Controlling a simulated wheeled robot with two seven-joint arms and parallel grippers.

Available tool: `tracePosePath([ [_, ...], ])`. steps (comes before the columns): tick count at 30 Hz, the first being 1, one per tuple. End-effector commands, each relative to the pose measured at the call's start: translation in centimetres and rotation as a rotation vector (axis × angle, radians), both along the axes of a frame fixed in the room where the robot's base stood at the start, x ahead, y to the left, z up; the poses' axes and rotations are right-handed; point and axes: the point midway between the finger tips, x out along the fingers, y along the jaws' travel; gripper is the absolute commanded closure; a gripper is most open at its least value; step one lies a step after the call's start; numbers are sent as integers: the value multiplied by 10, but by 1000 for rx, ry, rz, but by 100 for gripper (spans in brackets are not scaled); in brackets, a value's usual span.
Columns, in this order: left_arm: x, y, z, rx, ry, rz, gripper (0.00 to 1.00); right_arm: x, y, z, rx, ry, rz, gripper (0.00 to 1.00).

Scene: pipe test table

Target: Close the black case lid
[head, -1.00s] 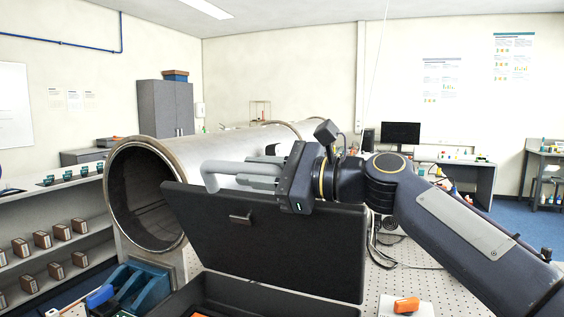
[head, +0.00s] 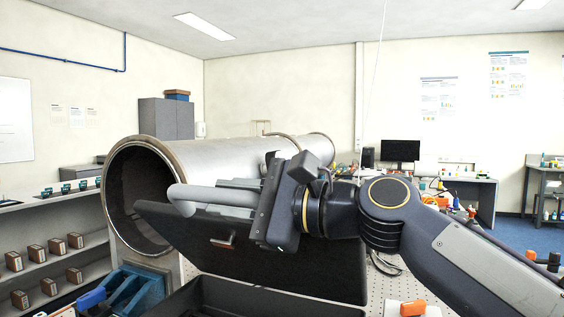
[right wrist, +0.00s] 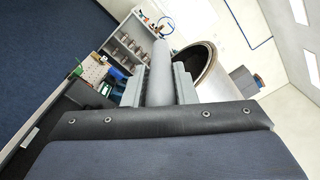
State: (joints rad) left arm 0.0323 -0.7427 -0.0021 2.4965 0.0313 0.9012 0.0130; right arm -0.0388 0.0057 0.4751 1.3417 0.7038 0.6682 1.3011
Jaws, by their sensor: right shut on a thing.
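The black case lid (head: 270,255) stands partly open, tilted towards me over the open case base (head: 250,297). A small latch (head: 223,240) is on the lid. My right gripper (head: 228,190) is at the lid's upper edge and shut on a grey rounded bar (head: 195,200). The bar reaches left along the top of the lid; I cannot tell whether it touches. In the right wrist view the bar (right wrist: 161,72) sits between the two fingers. The gripper hides part of the lid's upper right edge. My left gripper is out of view.
A large metal pipe (head: 215,155) lies behind the lid. A blue-teal fixture (head: 135,292) stands left of the case. An orange item (head: 412,308) lies on a white block at the right. Shelves with brown boxes (head: 57,246) are at the left.

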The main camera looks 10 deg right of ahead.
Motion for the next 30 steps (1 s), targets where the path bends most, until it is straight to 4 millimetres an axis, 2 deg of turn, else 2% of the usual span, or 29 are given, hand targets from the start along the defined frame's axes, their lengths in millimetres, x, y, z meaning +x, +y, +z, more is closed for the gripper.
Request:
tracePosePath([
  [1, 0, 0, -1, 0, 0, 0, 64, 1, 0, -5, -9, 2, -3, 100],
  [12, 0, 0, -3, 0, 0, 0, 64, 0, 0, -5, -10, -4, -3, 100],
  [24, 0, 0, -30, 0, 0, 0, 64, -21, 15, -31, -62, -86, -1, 100],
  [25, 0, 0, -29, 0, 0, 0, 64, -22, 15, -31, -66, -90, -2, 74],
  [30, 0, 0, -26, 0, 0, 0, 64, -21, 14, -27, -62, -87, -2, 52],
])
